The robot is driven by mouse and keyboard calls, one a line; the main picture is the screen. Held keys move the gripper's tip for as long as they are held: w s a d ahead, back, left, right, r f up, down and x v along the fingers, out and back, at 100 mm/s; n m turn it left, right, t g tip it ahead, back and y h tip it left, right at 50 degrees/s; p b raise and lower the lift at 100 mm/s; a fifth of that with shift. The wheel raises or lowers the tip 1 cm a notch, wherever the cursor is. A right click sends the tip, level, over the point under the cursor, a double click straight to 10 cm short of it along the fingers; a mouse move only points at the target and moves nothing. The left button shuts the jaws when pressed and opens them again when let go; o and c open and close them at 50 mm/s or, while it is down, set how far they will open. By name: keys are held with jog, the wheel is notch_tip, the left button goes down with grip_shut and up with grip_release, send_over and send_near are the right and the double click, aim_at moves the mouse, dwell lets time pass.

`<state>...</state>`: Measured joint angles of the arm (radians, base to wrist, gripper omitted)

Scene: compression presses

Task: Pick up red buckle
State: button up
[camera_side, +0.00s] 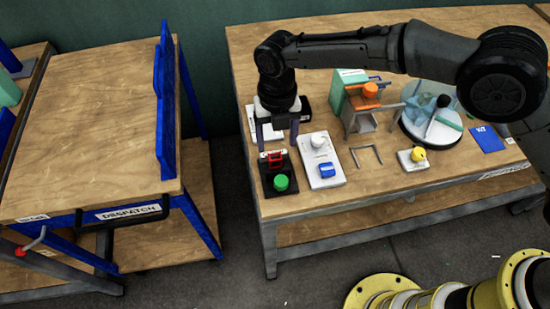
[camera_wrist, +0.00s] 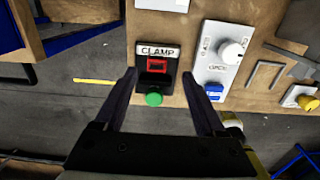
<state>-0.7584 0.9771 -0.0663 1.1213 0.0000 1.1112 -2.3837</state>
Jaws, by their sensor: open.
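The red buckle (camera_side: 275,158) sits at the upper end of a black base (camera_side: 267,181) at the left front of the wooden table. In the wrist view the red buckle (camera_wrist: 157,65) lies below a white CLAMP label (camera_wrist: 158,51), and a green button (camera_wrist: 153,99) is on the same base. My gripper (camera_side: 277,147) is open above the base. In the wrist view its two fingers (camera_wrist: 160,74) appear on either side of the base, with nothing held between them. Whether the fingers are level with the buckle I cannot tell.
Right of the base is a white panel (camera_side: 317,174) with a white knob and a blue switch. Further right stand a yellow knob on a plate (camera_side: 414,159), a green and orange press (camera_side: 352,94) and a round glass fixture (camera_side: 432,129).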

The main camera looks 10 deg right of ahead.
aim_at(275, 157)
jog(key=shift+s+a+f, duration=0.1)
jog(key=shift+a+f, duration=0.05)
jog(key=shift+f, duration=1.45)
jog(key=shift+s+a+f, duration=0.1)
jog(key=shift+f, duration=1.5)
grip_shut()
